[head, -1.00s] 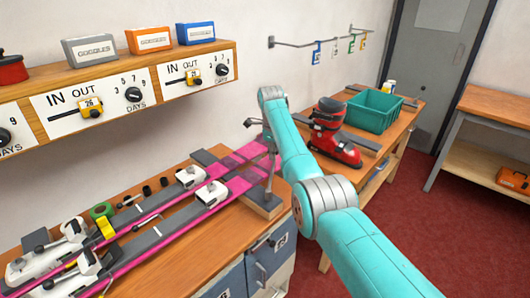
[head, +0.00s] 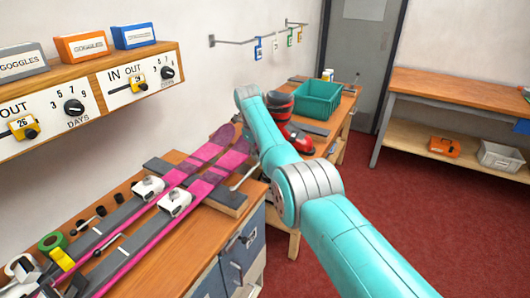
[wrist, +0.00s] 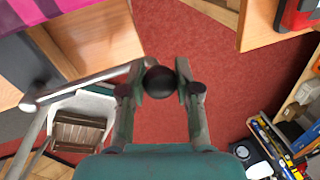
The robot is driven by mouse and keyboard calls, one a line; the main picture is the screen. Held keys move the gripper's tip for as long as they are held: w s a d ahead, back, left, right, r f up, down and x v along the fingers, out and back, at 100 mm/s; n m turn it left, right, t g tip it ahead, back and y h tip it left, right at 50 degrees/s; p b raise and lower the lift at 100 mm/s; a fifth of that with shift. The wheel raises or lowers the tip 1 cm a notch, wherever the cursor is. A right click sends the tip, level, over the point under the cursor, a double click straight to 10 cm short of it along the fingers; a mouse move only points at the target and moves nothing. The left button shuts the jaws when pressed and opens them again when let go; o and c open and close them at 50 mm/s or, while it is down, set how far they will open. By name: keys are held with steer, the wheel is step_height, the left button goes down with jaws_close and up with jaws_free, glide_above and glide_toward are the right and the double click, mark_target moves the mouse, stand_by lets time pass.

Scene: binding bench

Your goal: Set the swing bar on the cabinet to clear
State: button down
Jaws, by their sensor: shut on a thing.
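In the wrist view, my gripper (wrist: 159,84) is shut on a round black knob (wrist: 158,82) at the end of a silver swing bar (wrist: 85,88). Red floor shows below the fingers. In the head view, the cabinet (head: 240,262) with blue-grey fronts is under the right end of the ski bench. My gripper is hidden behind my turquoise arm there. I cannot read any setting mark for the bar.
Pink skis (head: 150,225) lie on the bench (head: 165,262) above the cabinet. A green crate (head: 318,98) and a red boot (head: 297,140), partly behind my arm, are on the far bench. A shelved table (head: 460,95) is at right. Red carpet (head: 400,210) is open between them.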

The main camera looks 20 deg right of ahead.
steer(key=shift+d, duration=0.15)
steer(key=c, duration=0.8)
jaws_free()
steer(key=shift+s, duration=0.1)
step_height(320, 180, up, 12)
steer(key=s+a, duration=0.1)
steer(key=a, duration=0.1)
steer(key=shift+s+f, duration=0.1)
steer(key=shift+f, duration=0.05)
